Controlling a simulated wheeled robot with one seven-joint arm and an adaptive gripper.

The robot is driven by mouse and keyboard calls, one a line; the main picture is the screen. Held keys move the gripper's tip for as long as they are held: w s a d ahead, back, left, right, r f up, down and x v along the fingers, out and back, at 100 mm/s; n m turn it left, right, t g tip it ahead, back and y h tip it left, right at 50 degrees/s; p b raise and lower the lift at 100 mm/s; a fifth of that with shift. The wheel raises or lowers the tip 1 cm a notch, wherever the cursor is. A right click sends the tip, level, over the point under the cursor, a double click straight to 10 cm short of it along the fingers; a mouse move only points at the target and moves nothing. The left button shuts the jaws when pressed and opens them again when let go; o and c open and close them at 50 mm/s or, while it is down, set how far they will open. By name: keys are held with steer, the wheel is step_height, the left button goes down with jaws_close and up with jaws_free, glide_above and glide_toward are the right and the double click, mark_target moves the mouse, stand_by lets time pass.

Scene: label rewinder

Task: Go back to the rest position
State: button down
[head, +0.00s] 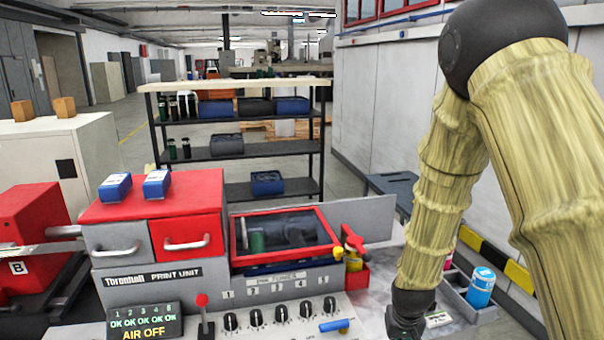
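My arm comes down on the right side of the head view. My gripper (405,322) is at the bottom edge, mostly cut off, so its fingers and whether it is open or shut cannot be made out. It is to the right of the control panel (262,322) of the grey and red print unit (150,275). The print unit has a red-framed window (284,236) and a display (145,323) reading "OK" several times and "AIR OFF".
Two blue boxes (115,187) (156,184) lie on the print unit. A grey tray (458,287) with a blue bottle (481,287) is right of my gripper. A red valve handle (352,240) stands by the window. Shelving (240,149) is behind; a wall (390,110) bounds the right.

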steer(key=s+f+g+b, duration=0.1)
steer(key=s+f+b, duration=0.1)
steer(key=s+f, duration=0.75)
steer(key=s+f+b, duration=0.2)
steer(key=s+f, duration=0.4)
steer(key=f, duration=0.6)
steer(key=s+f+b, duration=0.2)
steer(key=s+f, duration=0.4)
steer(key=s, duration=0.3)
steer(key=s+a+f+g+b, duration=0.1)
steer(key=s+f+b, duration=0.2)
steer(key=s+f, duration=0.4)
steer(key=s, duration=0.3)
steer(key=shift+s+g+y, duration=0.15)
steer(key=shift+g+y, duration=0.15)
steer(key=shift+a, duration=0.1)
